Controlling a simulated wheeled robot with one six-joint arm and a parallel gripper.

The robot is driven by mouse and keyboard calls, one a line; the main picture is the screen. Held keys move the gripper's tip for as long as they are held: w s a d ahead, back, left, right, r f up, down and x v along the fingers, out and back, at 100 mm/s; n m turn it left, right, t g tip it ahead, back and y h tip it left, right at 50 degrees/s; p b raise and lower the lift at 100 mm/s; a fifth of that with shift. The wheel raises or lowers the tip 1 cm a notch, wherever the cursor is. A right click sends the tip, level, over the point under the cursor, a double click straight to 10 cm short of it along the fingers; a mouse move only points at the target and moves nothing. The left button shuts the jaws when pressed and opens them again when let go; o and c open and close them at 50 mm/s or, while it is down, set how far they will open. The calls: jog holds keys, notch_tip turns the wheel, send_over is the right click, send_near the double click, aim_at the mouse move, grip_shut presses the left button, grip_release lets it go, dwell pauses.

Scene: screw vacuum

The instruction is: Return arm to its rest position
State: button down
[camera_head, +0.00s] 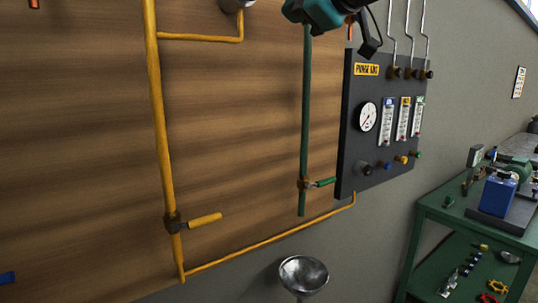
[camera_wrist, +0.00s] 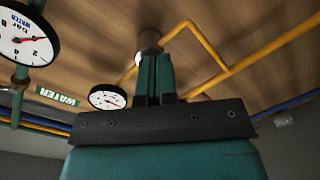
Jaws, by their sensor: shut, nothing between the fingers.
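My gripper (camera_wrist: 158,62) shows in the wrist view with its two teal fingers together and nothing between them. Behind its fingertips, a grey metal cylinder (camera_wrist: 149,40) stands out from the wooden wall; I cannot tell how close it is. In the head view, a teal and black part of my arm (camera_head: 322,14) is at the top edge, in front of the wall and left of the purge panel's top. The rest of my arm is out of frame.
The purge panel (camera_head: 350,130) carries a gauge (camera_head: 368,117) and knobs. Yellow (camera_head: 161,110) and green (camera_head: 306,110) pipes with valve handles run down the wooden wall. A metal funnel (camera_head: 303,274) is below. A green bench (camera_head: 468,235) with equipment stands at right.

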jog(key=s+d+f+m+g+h, duration=0.1)
jog(key=s+d+f+m+g, duration=0.2)
jog(key=f, duration=0.5)
jog(key=s+f+m+g+h, duration=0.1)
jog(key=s+f+g, duration=0.1)
jog(key=s+f, duration=0.35)
jog(key=s+d+f+m+g+h, duration=0.1)
jog(key=s+d+f+m+g, duration=0.15)
jog(key=f, duration=0.65)
jog(key=s+d+f+m+g+h, duration=0.1)
jog(key=s+d+f+m+g, duration=0.1)
jog(key=s+f, duration=0.4)
jog(key=s+d+f+m+g+h, duration=0.1)
jog(key=s+d+f+m+g, duration=0.1)
jog(key=s+f, duration=0.5)
jog(key=s+d+g, duration=0.1)
jog(key=s+g, duration=0.1)
jog(key=s, duration=0.1)
jog(key=shift+f+h, duration=0.25)
jog(key=shift+h, duration=0.05)
jog(key=shift+m+g, duration=0.25)
